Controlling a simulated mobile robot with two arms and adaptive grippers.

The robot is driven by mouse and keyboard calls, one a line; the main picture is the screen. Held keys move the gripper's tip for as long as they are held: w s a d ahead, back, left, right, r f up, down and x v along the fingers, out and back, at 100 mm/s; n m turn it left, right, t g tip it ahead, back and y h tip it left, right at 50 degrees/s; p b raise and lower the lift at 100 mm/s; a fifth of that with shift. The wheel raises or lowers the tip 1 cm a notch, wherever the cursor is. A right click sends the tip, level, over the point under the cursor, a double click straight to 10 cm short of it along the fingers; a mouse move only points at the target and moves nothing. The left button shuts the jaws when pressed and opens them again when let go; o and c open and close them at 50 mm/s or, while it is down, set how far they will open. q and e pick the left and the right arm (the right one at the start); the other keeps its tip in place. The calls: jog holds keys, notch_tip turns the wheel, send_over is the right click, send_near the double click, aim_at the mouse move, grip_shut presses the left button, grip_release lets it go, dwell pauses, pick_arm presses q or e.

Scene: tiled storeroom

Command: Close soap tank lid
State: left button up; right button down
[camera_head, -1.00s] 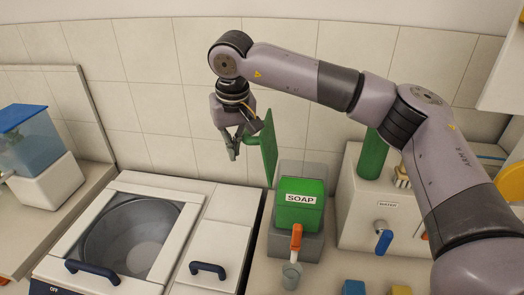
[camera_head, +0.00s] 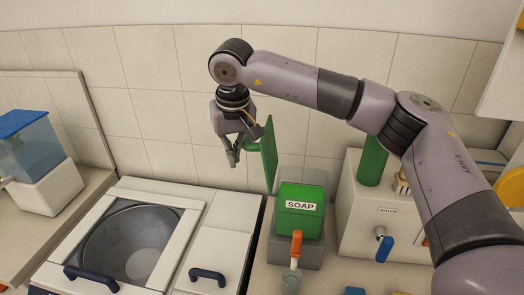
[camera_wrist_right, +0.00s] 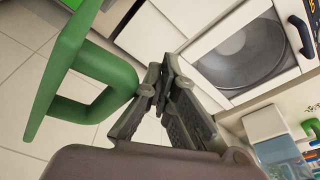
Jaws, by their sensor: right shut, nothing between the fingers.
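The green soap tank (camera_head: 298,222), labelled SOAP, stands on the counter in the head view. Its green lid (camera_head: 268,155) stands open, a near-vertical panel behind and left of the tank. The lid also shows in the right wrist view (camera_wrist_right: 58,62), with its loop handle (camera_wrist_right: 118,84) on the side facing my gripper. My right gripper (camera_head: 232,161) is shut and empty, just left of the lid. In the wrist view its fingertips (camera_wrist_right: 160,76) are together beside the handle, outside the loop. Whether they touch it I cannot tell. My left gripper is not in view.
An orange-handled tap (camera_head: 296,243) is on the tank's front. A white water dispenser (camera_head: 350,205) stands to the right. A white washer with a round drum (camera_head: 130,240) is at the left. The tiled wall is close behind.

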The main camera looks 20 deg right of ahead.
aim_at(242, 146)
jog(key=shift+r, duration=0.1)
dwell(0.3)
jog(key=shift+s+d+r+p, duration=0.25)
jog(key=shift+s+d+r, duration=0.05)
jog(key=shift+d+r, duration=0.2)
jog(key=shift+s+d+r+p, duration=0.2)
jog(key=shift+s+d+r, duration=0.1)
jog(key=shift+d+r, duration=0.15)
jog(key=shift+r, duration=0.1)
jog(key=shift+s+d+r, duration=0.7)
jog(key=shift+d+r, duration=0.1)
jog(key=shift+d, duration=0.15)
